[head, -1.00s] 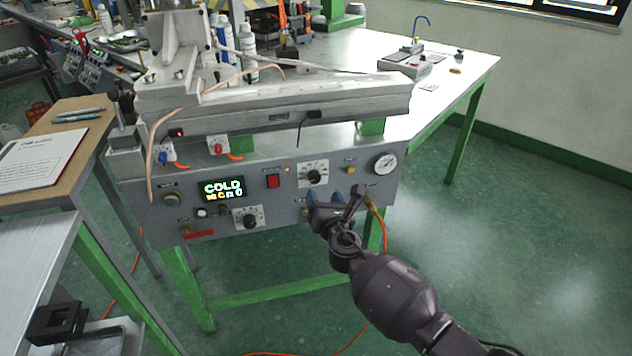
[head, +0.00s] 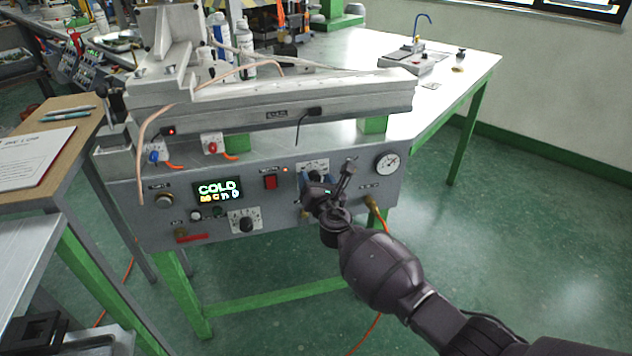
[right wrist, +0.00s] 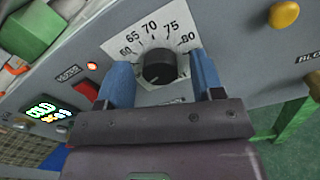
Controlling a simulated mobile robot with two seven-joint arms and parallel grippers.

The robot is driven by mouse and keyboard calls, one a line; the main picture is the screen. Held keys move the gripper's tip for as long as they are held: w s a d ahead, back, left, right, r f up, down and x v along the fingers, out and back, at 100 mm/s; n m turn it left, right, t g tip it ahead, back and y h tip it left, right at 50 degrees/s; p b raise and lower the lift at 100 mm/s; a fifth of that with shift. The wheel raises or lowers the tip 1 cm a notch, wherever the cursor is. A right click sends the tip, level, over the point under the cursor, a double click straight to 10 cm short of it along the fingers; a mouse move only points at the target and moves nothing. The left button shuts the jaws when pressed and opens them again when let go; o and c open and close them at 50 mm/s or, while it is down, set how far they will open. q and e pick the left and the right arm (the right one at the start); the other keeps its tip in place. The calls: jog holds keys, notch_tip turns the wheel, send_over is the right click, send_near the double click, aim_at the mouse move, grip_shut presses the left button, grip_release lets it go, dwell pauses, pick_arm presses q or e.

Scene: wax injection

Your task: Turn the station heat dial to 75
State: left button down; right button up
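The heat dial (right wrist: 158,67) is a black round knob on a white scale plate (right wrist: 122,46) marked 60 to 80 in the right wrist view. Where its pointer stands is hard to make out. My right gripper (right wrist: 160,72) is open, with one blue finger on each side of the knob and gaps between. In the head view my right gripper (head: 318,187) is in front of the station panel and covers most of the dial; the top of its scale plate (head: 313,165) shows. The station display (head: 219,191) reads COLD. My left gripper is not in view.
A red switch (head: 270,182) and a second dial (head: 246,224) sit left on the panel. A pressure gauge (head: 388,162) and a brass fitting with an orange hose (head: 371,202) are to the right.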

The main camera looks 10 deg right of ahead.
jog(key=c, duration=0.9)
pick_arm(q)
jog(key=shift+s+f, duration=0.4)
